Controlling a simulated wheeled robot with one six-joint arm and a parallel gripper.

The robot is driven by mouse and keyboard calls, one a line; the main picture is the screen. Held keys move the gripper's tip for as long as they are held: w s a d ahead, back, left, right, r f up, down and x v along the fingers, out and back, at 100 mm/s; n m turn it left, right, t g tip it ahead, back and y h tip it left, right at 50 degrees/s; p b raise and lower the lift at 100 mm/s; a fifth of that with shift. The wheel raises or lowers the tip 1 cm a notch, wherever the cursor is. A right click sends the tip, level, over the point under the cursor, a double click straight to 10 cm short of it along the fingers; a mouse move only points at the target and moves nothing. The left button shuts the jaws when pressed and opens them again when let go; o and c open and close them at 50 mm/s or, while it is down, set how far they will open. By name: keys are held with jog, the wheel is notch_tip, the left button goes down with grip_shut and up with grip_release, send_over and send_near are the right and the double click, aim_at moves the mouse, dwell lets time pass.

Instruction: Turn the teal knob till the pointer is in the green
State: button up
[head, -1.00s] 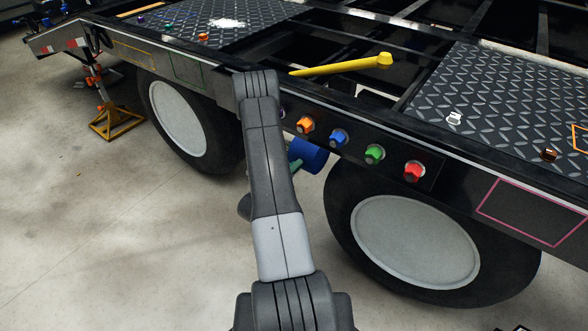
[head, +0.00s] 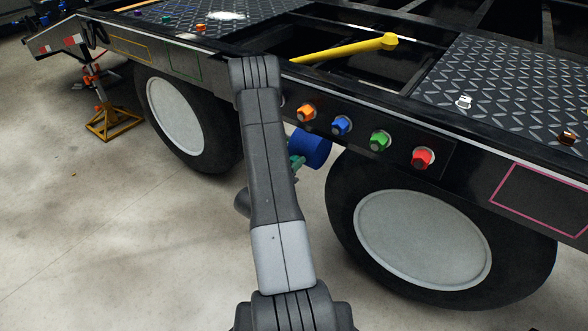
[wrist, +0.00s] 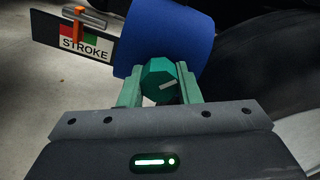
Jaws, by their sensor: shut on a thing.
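The teal knob (wrist: 155,75), faceted with a pale mark on its face, sits at the end of a blue cylinder (wrist: 165,32) in the wrist view. My gripper (wrist: 159,86) is shut on it, with one green finger at each side. A plate marked STROKE (wrist: 84,52) stands to the upper left, with red and green zones. The orange pointer (wrist: 78,27) stands at about the border of red and green. In the head view, the blue cylinder (head: 312,148) hangs below the trailer frame, and my arm hides the plate and pointer.
Orange (head: 306,112), blue (head: 341,125), green (head: 379,141) and red (head: 422,158) knobs line the trailer's side panel. Wheels flank the cylinder at left (head: 175,115) and right (head: 423,240). A yellow bar (head: 345,47) lies on the frame above. Open floor lies in front.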

jog(key=m+b, duration=0.1)
jog(key=m, duration=0.1)
jog(key=m+b, duration=0.1)
jog(key=b, duration=0.1)
jog(key=m+b, duration=0.2)
jog(key=shift+f+m, duration=0.3)
jog(key=m+b, duration=0.4)
jog(key=b, duration=0.1)
jog(key=shift+a+m, duration=0.1)
jog(key=shift+m, duration=0.2)
jog(key=m+b, duration=0.2)
jog(key=m, duration=0.1)
jog(key=shift+w+r+m, duration=0.1)
jog(key=shift+r+m, duration=0.1)
jog(key=shift+m, duration=0.1)
jog(key=m, duration=0.4)
jog(key=shift+r+m, duration=0.1)
jog(key=shift+m, duration=0.3)
jog(key=o, duration=1)
jog(key=p+v, duration=0.2)
jog(key=v, duration=1.2)
